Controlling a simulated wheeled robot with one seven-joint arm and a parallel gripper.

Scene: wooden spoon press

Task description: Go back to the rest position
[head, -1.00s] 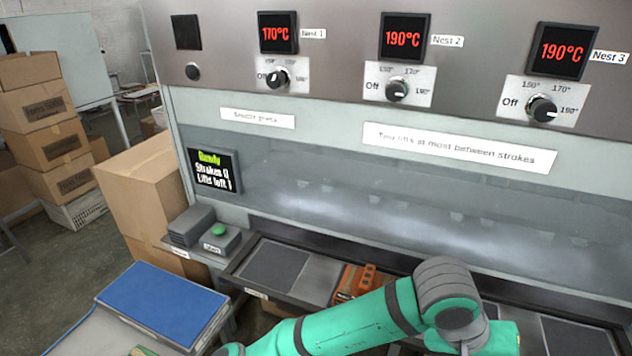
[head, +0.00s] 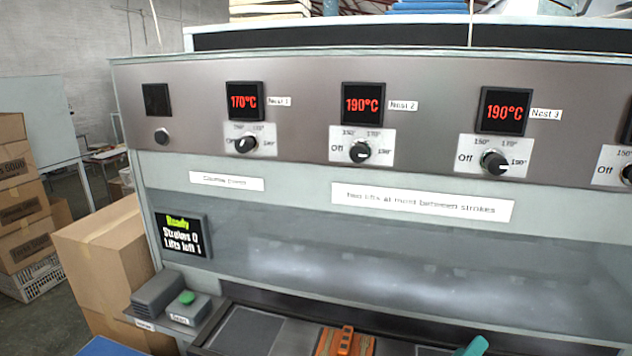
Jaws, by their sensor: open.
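Only a small teal piece of my arm (head: 474,346) shows, at the bottom edge of the head view, right of centre. My gripper is out of the picture. The press stands in front of me. Its displays read 170°C for Nest 1 (head: 244,101), 190°C for Nest 2 (head: 363,104) and 190°C for Nest 3 (head: 505,111). The status screen (head: 182,235) reads Ready, Strokes 0, Lifts left 1. An orange-brown part (head: 344,341) lies in the lower bed of the press, cut by the bottom edge.
A green button (head: 187,297) sits on a grey box at the lower left of the press. Cardboard boxes (head: 100,265) stand to the left. A blue-topped thing (head: 100,347) shows at the bottom left. Bare floor (head: 62,325) shows between the boxes.

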